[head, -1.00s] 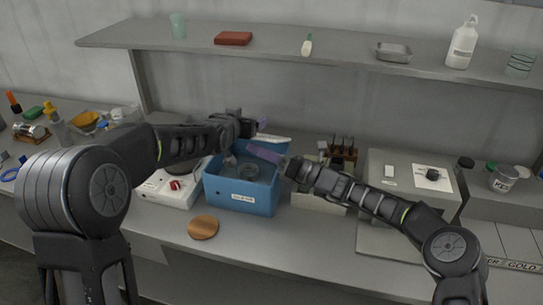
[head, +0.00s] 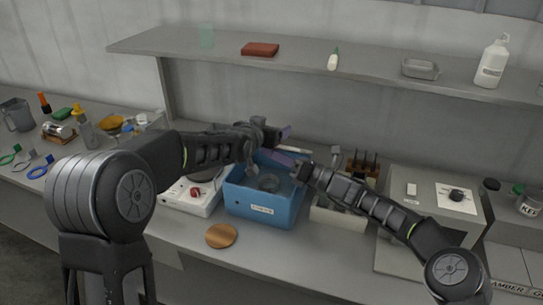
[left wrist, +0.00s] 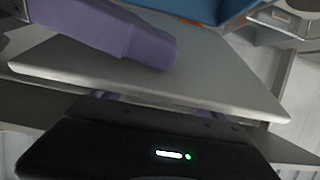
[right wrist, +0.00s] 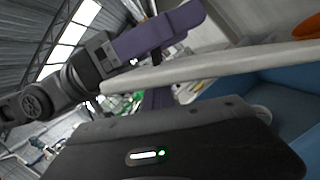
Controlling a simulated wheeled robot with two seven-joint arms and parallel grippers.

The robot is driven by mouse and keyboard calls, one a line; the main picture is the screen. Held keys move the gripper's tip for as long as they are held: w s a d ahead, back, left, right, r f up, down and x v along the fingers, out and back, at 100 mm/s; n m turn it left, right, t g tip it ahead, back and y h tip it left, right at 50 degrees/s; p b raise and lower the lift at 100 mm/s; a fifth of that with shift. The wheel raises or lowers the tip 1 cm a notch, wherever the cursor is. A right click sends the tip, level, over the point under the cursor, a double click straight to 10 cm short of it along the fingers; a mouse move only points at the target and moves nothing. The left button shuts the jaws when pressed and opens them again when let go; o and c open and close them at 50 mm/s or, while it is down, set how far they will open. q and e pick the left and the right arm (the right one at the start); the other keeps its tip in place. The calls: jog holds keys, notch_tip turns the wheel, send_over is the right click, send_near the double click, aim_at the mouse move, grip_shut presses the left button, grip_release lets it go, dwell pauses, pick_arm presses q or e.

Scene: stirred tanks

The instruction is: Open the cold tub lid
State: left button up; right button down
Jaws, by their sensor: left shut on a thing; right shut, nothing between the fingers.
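The blue cold tub (head: 262,207) stands on the bench with its top open and a grey round item inside. Its pale lid (head: 293,149) is raised at the tub's back edge; it spans the left wrist view as a flat plate (left wrist: 225,85) and shows edge-on in the right wrist view (right wrist: 230,66). My left gripper (head: 285,132), with purple fingers, is shut on the lid, with a finger on its face in the right wrist view. My right gripper (head: 281,158) is shut and empty over the tub opening, close to the lid; whether it touches is unclear.
A white device with a red knob (head: 196,191) stands left of the tub. A brown round mat (head: 221,236) lies in front. A rack (head: 362,168) and a grey box (head: 428,205) stand to the right. A shelf (head: 290,58) runs above at the back.

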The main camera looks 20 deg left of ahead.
pick_arm(q)
jog(key=o, duration=2)
jog(key=shift+s+f, duration=0.25)
jog(key=shift+f, duration=0.45)
pick_arm(e)
jog(key=shift+w+d+r, duration=0.1)
jog(key=shift+w+r, duration=0.1)
jog(key=shift+r, duration=0.2)
jog(key=shift+w+d+r, duration=0.1)
jog(key=shift+w+r, duration=0.05)
jog(key=shift+r, duration=0.25)
pick_arm(q)
jog(key=r+v, duration=0.1)
jog(key=v, duration=1)
jog(key=shift+w, duration=0.15)
pick_arm(e)
jog(key=shift+s+a+f, duration=0.1)
jog(key=shift+s+a, duration=0.05)
pick_arm(q)
jog(key=shift+s+r, duration=0.2)
jog(key=shift+s, duration=0.25)
pick_arm(e)
jog(key=shift+f, duration=0.2)
pick_arm(q)
jog(key=shift+r, duration=0.1)
jog(key=shift+a, duration=0.15)
pick_arm(e)
jog(key=shift+f, duration=0.1)
